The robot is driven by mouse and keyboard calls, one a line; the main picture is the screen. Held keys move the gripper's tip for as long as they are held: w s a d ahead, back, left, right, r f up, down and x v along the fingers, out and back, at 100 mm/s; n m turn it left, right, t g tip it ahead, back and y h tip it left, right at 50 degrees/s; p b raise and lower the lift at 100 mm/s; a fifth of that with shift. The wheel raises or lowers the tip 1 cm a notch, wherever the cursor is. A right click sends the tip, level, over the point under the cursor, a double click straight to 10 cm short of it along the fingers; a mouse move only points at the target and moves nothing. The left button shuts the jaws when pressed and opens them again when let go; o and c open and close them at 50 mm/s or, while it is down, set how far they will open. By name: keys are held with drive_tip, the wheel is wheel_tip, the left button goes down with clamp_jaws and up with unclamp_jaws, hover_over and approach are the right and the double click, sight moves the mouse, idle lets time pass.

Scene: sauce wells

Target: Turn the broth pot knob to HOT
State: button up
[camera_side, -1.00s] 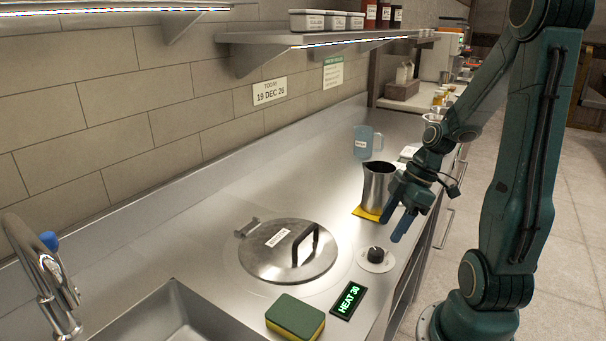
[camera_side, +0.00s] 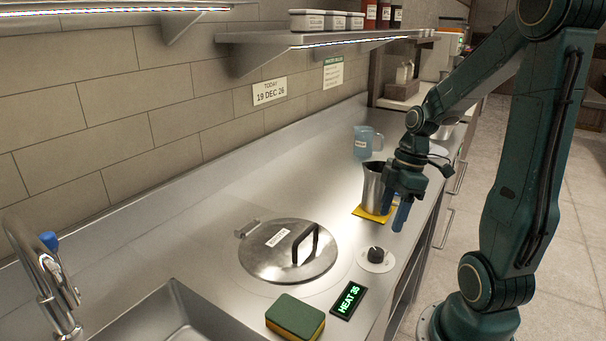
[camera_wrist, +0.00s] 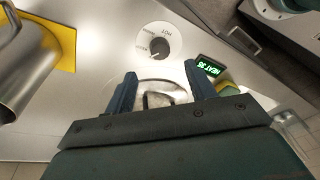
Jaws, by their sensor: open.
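The black knob (camera_side: 376,254) sits on a round white dial at the counter's front edge. In the wrist view the knob (camera_wrist: 158,47) shows with a HOT label on its dial; which mark it points to is too small to tell surely. The heat display (camera_side: 349,300) glows green and reads HEAT in the mid-30s. The broth pot's steel lid (camera_side: 262,262) with its black handle lies in the counter, left of the knob. My gripper (camera_side: 395,216) is open and empty above the counter, apart from the knob. Its blue fingers (camera_wrist: 160,70) point toward the knob side in the wrist view.
A steel pitcher (camera_side: 373,182) on a yellow cloth (camera_side: 371,214) stands close behind my gripper. A blue jug (camera_side: 362,142) is farther back. A green and yellow sponge (camera_side: 295,314) lies beside the display, near the sink (camera_side: 172,318). The counter left of the pitcher is clear.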

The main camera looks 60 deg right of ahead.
sight(377, 251)
drive_tip(key=shift+g+h, duration=0.8)
drive_tip(key=shift+h, duration=0.1)
drive_tip(key=shift+w+a+r, duration=0.3)
drive_tip(key=shift+w+r, duration=0.05)
drive_tip(key=shift+r, duration=0.5)
drive_tip(key=shift+w+a+r, duration=0.25)
drive_tip(key=shift+w+r, duration=0.05)
drive_tip(key=shift+r, duration=0.5)
drive_tip(key=shift+w+a+r, duration=0.3)
drive_tip(key=shift+w+r, duration=0.05)
drive_tip(key=shift+r, duration=0.5)
drive_tip(key=shift+f, duration=0.1)
drive_tip(key=shift+s+a+f, duration=0.15)
drive_tip(key=shift+f, duration=3.3)
drive_tip(key=shift+s+a+f, duration=0.1)
drive_tip(key=shift+f, duration=3.3)
drive_tip(key=shift+c, duration=0.4)
drive_tip(key=c, duration=0.9)
